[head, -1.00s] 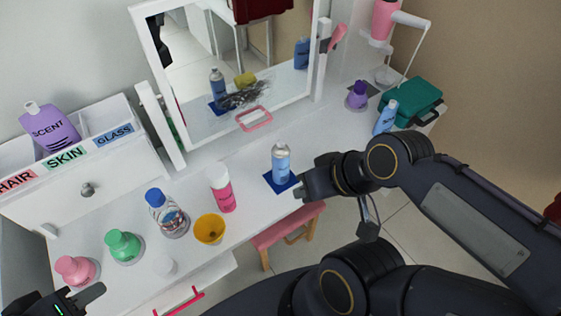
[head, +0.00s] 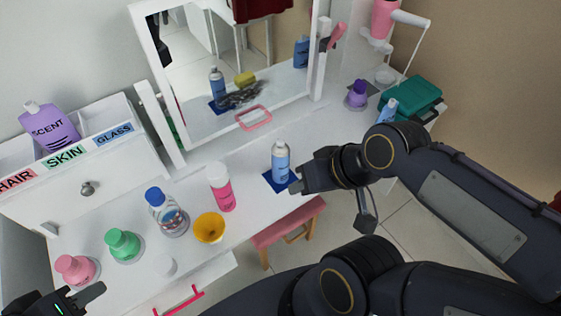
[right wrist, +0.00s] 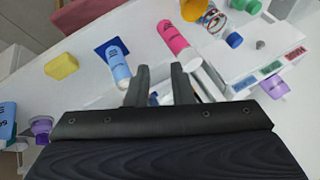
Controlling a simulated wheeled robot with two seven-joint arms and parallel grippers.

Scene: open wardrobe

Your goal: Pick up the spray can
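The blue spray can (head: 281,163) with a pale top stands upright on a dark blue square mat (head: 268,179) on the white dressing table. My right gripper (head: 294,186) is just right of the can in the head view, low beside it and partly over the mat. The right wrist view shows its two fingers apart (right wrist: 160,72) with nothing held. There the can (right wrist: 118,68) lies just outside the left finger, and its mat (right wrist: 104,48) is behind it. My left gripper (head: 88,298) is at the bottom left corner, partly cut off, away from the can.
A yellow sponge (right wrist: 62,66) shows in the right wrist view. A mirror (head: 235,60) stands behind. A pink stool (head: 285,224) is below the table's front edge.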

